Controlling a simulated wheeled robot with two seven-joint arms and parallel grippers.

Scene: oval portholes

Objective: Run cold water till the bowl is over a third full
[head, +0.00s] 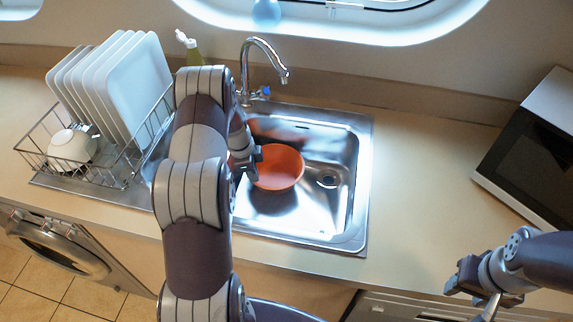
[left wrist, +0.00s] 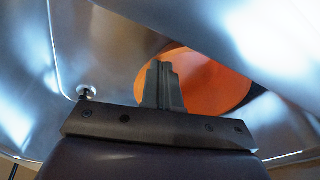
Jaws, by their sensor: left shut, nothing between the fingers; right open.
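An orange bowl (head: 283,168) sits in the metal sink basin (head: 312,215), left of the drain. A chrome tap (head: 262,45) arches from behind the sink, with a blue-marked handle (head: 266,91) at its base. I see no water stream below its spout. I cannot make out water in the bowl. My left gripper (head: 254,163) is shut and empty at the bowl's left rim; contact cannot be told. In the left wrist view its closed fingers (left wrist: 163,85) show before the orange bowl (left wrist: 208,72). My right gripper (head: 472,283) is open and empty at the lower right.
A rack with white plates (head: 135,85) and a white cup (head: 72,147) stands left of the sink. A bottle (head: 190,50) stands behind my left arm. A microwave (head: 540,150) stands at right. The counter (head: 425,180) right of the sink is clear.

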